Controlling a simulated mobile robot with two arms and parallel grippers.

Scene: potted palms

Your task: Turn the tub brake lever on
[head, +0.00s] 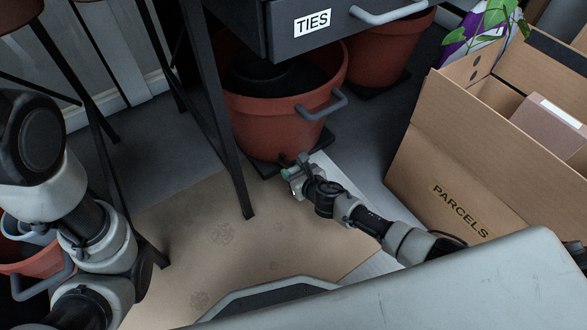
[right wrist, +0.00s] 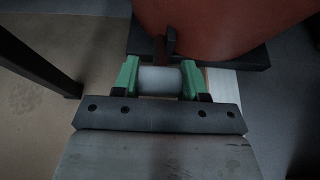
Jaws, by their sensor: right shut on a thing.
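A terracotta tub (head: 262,122) with a grey side handle stands on a low black base under the desk. In the right wrist view, the tub (right wrist: 225,25) rises just beyond my right gripper, and the base (right wrist: 240,58) shows below it. My right gripper (head: 293,174) is low at the tub's front edge. Its green fingers (right wrist: 160,82) are closed on a pale grey cylinder (right wrist: 158,80), apparently the brake lever's grip. A short dark upright piece (right wrist: 171,42) shows just behind it. The lever's angle cannot be told. My left arm shows at left, its gripper out of frame.
A desk drawer unit (head: 290,45) marked TIES overhangs the tub. A black desk leg (head: 232,165) stands left of my right gripper. A PARCELS box (head: 440,165) stands at right. A tan mat (head: 215,245) lies in front. Another tub (head: 390,50) stands behind.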

